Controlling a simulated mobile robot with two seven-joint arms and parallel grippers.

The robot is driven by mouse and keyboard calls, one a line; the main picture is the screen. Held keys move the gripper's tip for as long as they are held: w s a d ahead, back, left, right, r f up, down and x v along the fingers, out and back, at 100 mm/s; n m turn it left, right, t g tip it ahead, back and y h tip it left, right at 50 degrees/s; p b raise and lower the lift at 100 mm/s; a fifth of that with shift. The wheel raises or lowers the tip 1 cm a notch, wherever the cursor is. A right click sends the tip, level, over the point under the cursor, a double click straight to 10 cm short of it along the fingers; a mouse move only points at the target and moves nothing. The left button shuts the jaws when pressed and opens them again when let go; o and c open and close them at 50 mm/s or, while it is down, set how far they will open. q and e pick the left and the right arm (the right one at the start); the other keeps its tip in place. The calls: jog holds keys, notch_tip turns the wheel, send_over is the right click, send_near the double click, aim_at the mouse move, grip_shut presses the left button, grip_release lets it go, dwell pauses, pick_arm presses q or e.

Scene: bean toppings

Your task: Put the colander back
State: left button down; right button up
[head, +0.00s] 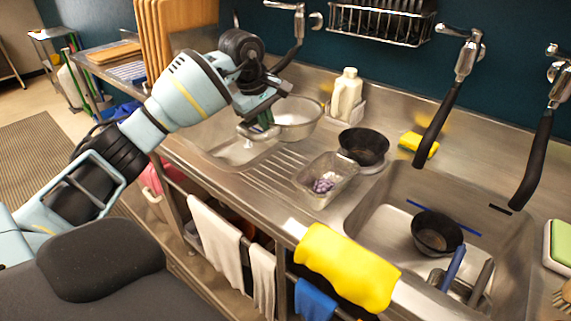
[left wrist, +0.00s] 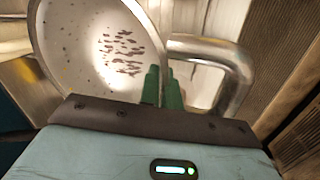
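The colander (head: 300,119) is a shiny metal bowl above the right side of the left sink basin in the head view. In the left wrist view its pale inside with dark holes (left wrist: 85,45) and its looped metal handle (left wrist: 238,75) fill the upper part. My left gripper (head: 262,122) is at the colander's left side. Its green fingers (left wrist: 162,87) are close together at the rim beside the handle, and appear shut on the colander. The exact contact is partly hidden. I cannot tell whether the bowl touches the counter. My right gripper is out of view.
A clear container with purple contents (head: 324,187), a black bowl (head: 363,146) and a white jug (head: 346,94) stand right of the colander. The right sink (head: 385,219) holds another black bowl (head: 436,232). Cutting boards (head: 163,40) stand behind my left arm. A faucet (head: 298,25) rises behind the left basin.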

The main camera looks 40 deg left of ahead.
pick_arm(q)
jog(key=shift+f+p, duration=0.3)
jog(key=shift+f, duration=4.6)
jog(key=shift+f, duration=0.1)
jog(key=shift+f, duration=0.15)
jog(key=c, duration=1.6)
grip_release()
jog(key=shift+c, duration=0.2)
jog(key=v, duration=1.2)
jog(key=shift+r, duration=0.25)
